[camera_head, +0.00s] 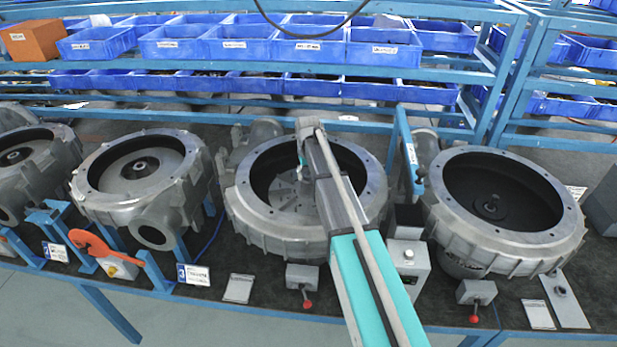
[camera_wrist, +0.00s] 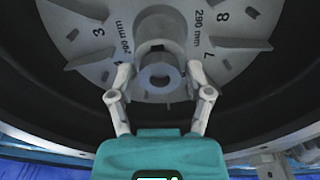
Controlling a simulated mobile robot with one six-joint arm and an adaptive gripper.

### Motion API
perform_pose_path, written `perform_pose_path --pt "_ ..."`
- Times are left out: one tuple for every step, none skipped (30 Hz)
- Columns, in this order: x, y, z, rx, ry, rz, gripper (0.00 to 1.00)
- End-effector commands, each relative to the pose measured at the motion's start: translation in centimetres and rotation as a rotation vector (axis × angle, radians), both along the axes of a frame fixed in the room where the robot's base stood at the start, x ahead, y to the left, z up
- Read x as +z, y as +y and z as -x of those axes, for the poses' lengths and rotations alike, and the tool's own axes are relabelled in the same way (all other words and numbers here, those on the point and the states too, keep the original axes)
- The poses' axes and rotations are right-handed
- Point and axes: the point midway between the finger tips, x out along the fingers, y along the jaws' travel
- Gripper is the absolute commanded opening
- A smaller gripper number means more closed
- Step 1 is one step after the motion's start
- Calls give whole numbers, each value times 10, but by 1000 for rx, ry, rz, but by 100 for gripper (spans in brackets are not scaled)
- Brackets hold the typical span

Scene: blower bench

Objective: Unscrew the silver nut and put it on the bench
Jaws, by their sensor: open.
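The silver nut (camera_wrist: 158,77) is a round grey ring with a dark centre, at the hub of the impeller (camera_wrist: 235,35) in the wrist view. My gripper (camera_wrist: 159,72) is open, with one finger on each side of the nut in the picture and a visible gap at each side. I cannot tell how deep the fingertips are relative to the nut. In the head view my gripper (camera_head: 303,168) reaches down into the third blower housing (camera_head: 270,232), over its finned impeller (camera_head: 287,208). The nut cannot be made out there, behind my arm.
The dark bench (camera_head: 220,268) carries more housings, one to the right (camera_head: 505,255) and others to the left (camera_head: 150,212). A grey box (camera_head: 408,268) and a small red-knobbed box (camera_head: 302,277) stand in front. Blue bins (camera_head: 312,50) fill the shelves behind. The housing's wall surrounds my gripper.

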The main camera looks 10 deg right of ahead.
Motion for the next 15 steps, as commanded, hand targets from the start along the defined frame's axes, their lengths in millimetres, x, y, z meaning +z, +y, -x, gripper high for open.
perform_pose_path --pt "0 0 0 -35 0 0 66" --pt "0 0 0 -59 0 0 66" --pt "0 0 0 -90 0 0 66" --pt "0 0 0 -114 0 0 66" --pt "0 0 0 -138 0 0 66" --pt "0 0 0 -169 0 0 66" --pt "0 0 0 -192 0 0 66" --pt "0 0 0 -215 0 0 66" --pt "0 0 0 -245 0 0 66" --pt "0 0 0 -267 0 0 66" --pt "0 0 0 -285 0 0 66" --pt "0 0 0 -306 0 0 66" --pt "0 0 0 -319 0 0 66" --pt "0 0 0 -329 0 0 66" --pt "0 0 0 -339 0 0 66"
